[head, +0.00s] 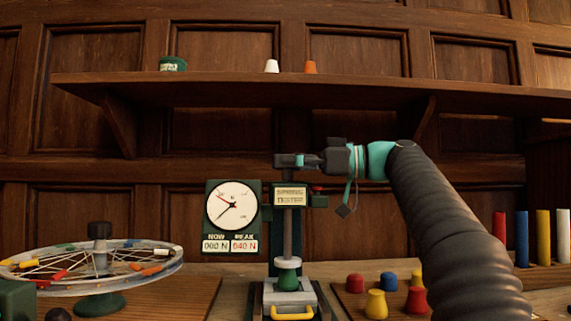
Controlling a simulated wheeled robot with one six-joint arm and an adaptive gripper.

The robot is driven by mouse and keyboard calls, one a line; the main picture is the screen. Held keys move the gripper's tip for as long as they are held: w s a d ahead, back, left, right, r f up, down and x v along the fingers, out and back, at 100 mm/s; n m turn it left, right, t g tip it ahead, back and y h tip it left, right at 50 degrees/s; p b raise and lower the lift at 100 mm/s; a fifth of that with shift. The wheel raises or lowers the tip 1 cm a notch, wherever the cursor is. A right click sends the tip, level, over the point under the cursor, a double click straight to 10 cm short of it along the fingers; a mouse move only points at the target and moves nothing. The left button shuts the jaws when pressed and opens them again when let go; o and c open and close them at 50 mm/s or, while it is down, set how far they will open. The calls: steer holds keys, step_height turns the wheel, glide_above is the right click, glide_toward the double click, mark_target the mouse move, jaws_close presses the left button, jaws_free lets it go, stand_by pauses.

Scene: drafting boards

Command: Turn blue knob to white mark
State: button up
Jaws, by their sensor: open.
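A small blue piece (388,281) stands on a reddish-brown board at the lower right, among red and yellow pieces. It is the only blue knob-like thing I can make out, and I cannot tell whether it turns. No white mark shows on or beside it. My gripper (297,160) is up at the centre, pointing left, by the top of the tester's column. It is open and holds nothing that I can see. It is well above the blue piece and to its left, apart from it.
The spring tester (289,196) stands mid-bench with a round dial (232,205) at its left. A spoked wheel (92,268) lies flat at the left. A shelf (230,84) holds small cups above. Coloured cylinders (521,240) stand at the right. My arm covers part of the right bench.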

steer(key=v, duration=1.1)
steer(key=shift+d, duration=0.4)
steer(key=shift+s, duration=0.15)
